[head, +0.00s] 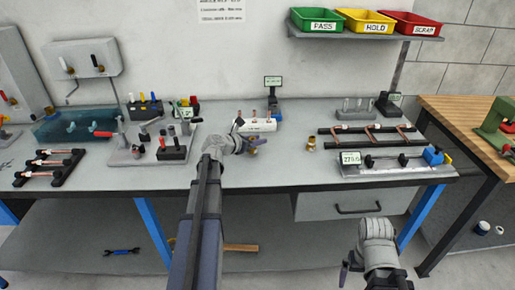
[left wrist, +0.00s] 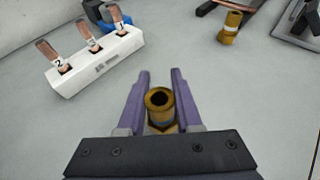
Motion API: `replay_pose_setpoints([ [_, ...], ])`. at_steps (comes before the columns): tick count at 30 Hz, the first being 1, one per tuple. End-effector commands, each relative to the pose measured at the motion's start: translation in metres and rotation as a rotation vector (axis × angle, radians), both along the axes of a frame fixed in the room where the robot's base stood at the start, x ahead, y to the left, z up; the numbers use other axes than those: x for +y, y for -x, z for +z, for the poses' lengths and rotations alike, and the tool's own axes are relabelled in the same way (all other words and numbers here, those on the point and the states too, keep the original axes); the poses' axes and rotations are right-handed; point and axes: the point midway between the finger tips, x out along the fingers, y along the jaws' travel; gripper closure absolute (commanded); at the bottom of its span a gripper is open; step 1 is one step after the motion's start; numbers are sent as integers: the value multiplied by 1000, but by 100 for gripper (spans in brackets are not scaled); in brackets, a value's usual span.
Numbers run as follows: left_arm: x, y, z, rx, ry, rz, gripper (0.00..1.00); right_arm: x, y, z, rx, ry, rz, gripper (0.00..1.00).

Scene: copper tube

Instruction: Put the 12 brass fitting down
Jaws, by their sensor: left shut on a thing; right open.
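My left gripper (head: 251,141) is over the middle of the bench. Its purple fingers (left wrist: 159,105) are shut on a brass fitting (left wrist: 160,103), whose round open end faces the left wrist camera. The held fitting (head: 252,151) shows small at the fingertips in the head view; I cannot tell whether it touches the bench top. A second brass fitting (head: 311,144) stands apart on the bench to the right, and also shows in the left wrist view (left wrist: 230,28). My right gripper (head: 346,270) is low in front of the bench, open and apart from the fittings.
A white block (left wrist: 96,62) with numbered copper tubes stands just behind my left gripper. A black rack (head: 369,138) with copper tubes and a gauge fixture (head: 395,168) are to the right. A clamp fixture (head: 150,148) is to the left. Bare bench top surrounds the held fitting.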

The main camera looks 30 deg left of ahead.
Motion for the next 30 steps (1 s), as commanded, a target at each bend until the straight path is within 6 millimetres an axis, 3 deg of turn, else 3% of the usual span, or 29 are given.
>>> replay_pose_setpoints([
  [1,0,0,-13,0,0,0,100,0,0,-13,0,0,0,0],
  [3,0,0,-17,0,0,0,100,0,0,-17,0,0,0,0],
  [15,0,0,-19,0,0,0,100,0,0,-19,0,0,0,0],
  [16,0,0,-19,0,0,0,66,0,0,-19,0,0,0,0],
  [24,0,0,-18,0,0,0,37,0,0,-18,0,0,0,0],
  [30,0,0,-18,0,0,0,37,0,0,-18,0,0,0,0],
])
